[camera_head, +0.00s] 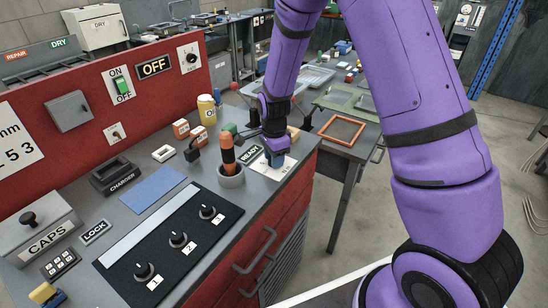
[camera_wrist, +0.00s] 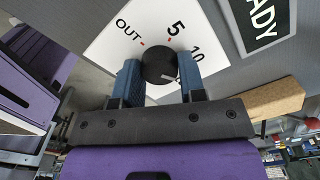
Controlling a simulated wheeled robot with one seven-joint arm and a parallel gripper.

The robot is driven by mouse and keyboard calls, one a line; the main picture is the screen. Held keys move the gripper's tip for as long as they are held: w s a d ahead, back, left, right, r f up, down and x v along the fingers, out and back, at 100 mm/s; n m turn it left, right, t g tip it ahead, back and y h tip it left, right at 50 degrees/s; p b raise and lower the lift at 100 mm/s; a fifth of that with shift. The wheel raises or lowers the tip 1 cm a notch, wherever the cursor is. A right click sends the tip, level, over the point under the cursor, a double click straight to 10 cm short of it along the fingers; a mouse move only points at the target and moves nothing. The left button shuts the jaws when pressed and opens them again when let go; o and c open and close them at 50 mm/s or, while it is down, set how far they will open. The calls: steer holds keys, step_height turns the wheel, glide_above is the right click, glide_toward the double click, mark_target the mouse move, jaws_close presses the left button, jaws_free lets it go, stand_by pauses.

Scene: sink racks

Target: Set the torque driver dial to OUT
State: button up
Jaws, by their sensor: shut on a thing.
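The torque driver dial is a round black knob (camera_wrist: 160,63) on a white plate (camera_wrist: 105,50) marked OUT, 5 and 10, with red ticks at OUT and 5. My gripper (camera_wrist: 158,68) has its two blue fingers on either side of the knob, shut on it. A light pointer line on the knob is partly visible and lies toward the right finger, away from OUT; the mark there is partly hidden by that finger. In the head view my gripper (camera_head: 274,160) is over the white plate (camera_head: 285,168) at the bench's right end, hiding the knob.
A driver with an orange grip (camera_head: 228,155) stands in a grey round holder (camera_head: 231,180) left of my gripper. A READY label (camera_head: 251,155) lies beside the plate. A tan block (camera_head: 292,133) is close behind. A panel with several black knobs (camera_head: 177,240) is nearer.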

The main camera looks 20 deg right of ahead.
steer(key=n, duration=0.4)
steer(key=shift+n, duration=0.3)
steer(key=n, duration=0.3)
steer(key=shift+n, duration=0.4)
steer(key=n, duration=0.4)
steer(key=shift+w, duration=0.1)
steer(key=n, duration=1.1)
steer(key=shift+a, duration=0.1)
steer(key=n, duration=0.7)
steer(key=o, duration=0.9)
